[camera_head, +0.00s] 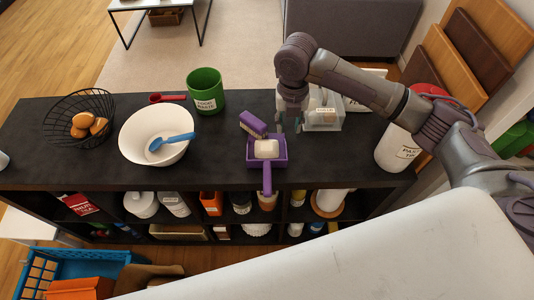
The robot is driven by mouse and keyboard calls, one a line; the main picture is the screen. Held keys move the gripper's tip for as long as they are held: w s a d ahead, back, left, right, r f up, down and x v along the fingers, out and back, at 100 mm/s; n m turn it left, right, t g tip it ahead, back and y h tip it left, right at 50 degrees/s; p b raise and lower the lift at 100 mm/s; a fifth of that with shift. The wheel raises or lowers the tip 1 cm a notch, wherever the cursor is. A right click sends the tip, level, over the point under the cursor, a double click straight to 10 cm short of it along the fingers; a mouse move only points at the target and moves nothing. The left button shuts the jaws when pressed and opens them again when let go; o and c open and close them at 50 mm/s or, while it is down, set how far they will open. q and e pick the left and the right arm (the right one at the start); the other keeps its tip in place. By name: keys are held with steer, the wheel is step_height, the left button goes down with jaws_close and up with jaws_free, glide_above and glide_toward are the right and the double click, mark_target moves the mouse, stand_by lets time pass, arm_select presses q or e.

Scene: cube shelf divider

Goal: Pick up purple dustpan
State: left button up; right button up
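The purple dustpan (267,178) lies on the dark shelf top near its front edge, its handle pointing toward me. A white block-like thing (266,148) lies in its pan. A purple brush (253,124) is just behind the pan, toward the left. My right gripper (290,126) points down behind and slightly right of the dustpan. Its two fingers are apart with nothing seen between them, and it appears clear of the dustpan. My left gripper is out of view.
On the dark shelf top (330,165) stand a white bowl (137,150) with a blue scoop (172,141), a green container (205,90), a wire basket (62,118), a clear box (325,117) and a white canister (396,150). Bare top lies right of the dustpan.

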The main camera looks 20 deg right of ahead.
mark_target(286, 151)
step_height(286, 151, down, 8)
steer(key=shift+p, duration=0.3)
step_height(286, 151, down, 4)
steer(key=shift+s+f+p, duration=0.1)
steer(key=shift+p, duration=0.5)
steer(key=shift+f, duration=0.55)
jaws_close()
